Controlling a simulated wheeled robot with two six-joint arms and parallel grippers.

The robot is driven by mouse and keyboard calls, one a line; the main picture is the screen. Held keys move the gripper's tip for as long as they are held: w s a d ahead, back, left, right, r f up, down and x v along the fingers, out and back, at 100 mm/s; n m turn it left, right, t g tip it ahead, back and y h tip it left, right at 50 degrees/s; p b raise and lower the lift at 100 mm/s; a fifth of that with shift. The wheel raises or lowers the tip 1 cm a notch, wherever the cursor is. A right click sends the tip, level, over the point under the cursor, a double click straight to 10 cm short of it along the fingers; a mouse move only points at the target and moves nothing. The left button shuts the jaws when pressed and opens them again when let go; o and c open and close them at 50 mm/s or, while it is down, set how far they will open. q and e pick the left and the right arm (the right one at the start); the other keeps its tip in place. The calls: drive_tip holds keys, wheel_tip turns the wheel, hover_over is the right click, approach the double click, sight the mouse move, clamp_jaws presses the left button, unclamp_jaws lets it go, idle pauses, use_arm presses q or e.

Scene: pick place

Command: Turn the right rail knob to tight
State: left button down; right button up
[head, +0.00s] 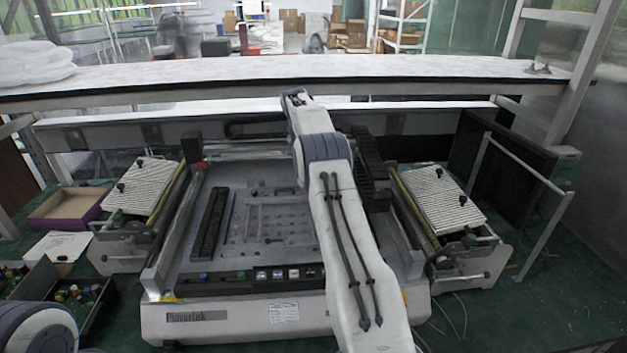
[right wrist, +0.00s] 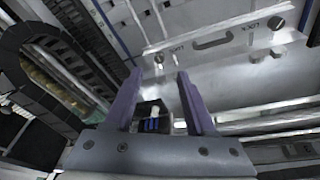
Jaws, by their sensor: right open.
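In the right wrist view, a pale metal rail (right wrist: 225,60) carries a dark handle and printed lettering that looks like "LOCK". A small round knob-like part (right wrist: 276,51) sits near one end of the lettering, and another (right wrist: 159,59) near the other. I cannot tell which is the right rail knob or how either is turned. My right gripper (right wrist: 156,74) is open, its purple fingers apart and short of the rail. A dark block with blue marks (right wrist: 152,122) shows between and behind the fingers. In the head view my right arm reaches over the machine (head: 235,317) to its back.
Slanted ribbed trays (head: 145,186) and (head: 437,199) flank the machine. A black cable chain (head: 371,165) runs beside my right arm. A purple-sided box (head: 70,209) and dark parts bins (head: 85,297) lie at left. A long shelf (head: 300,75) crosses behind.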

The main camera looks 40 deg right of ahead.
drive_tip(key=s+d+n+t+y+p, duration=0.2)
drive_tip(key=s+d+n+t+y, duration=0.15)
drive_tip(key=n, duration=0.95)
drive_tip(key=p+x, duration=0.1)
drive_tip(key=x, duration=0.2)
drive_tip(key=p+x, duration=0.1)
drive_tip(key=x, duration=0.2)
drive_tip(key=d+p+x, duration=0.1)
drive_tip(key=x, duration=0.2)
drive_tip(key=shift+w+a+f, duration=0.1)
drive_tip(key=shift+w+f, duration=0.15)
drive_tip(key=shift+w, duration=0.1)
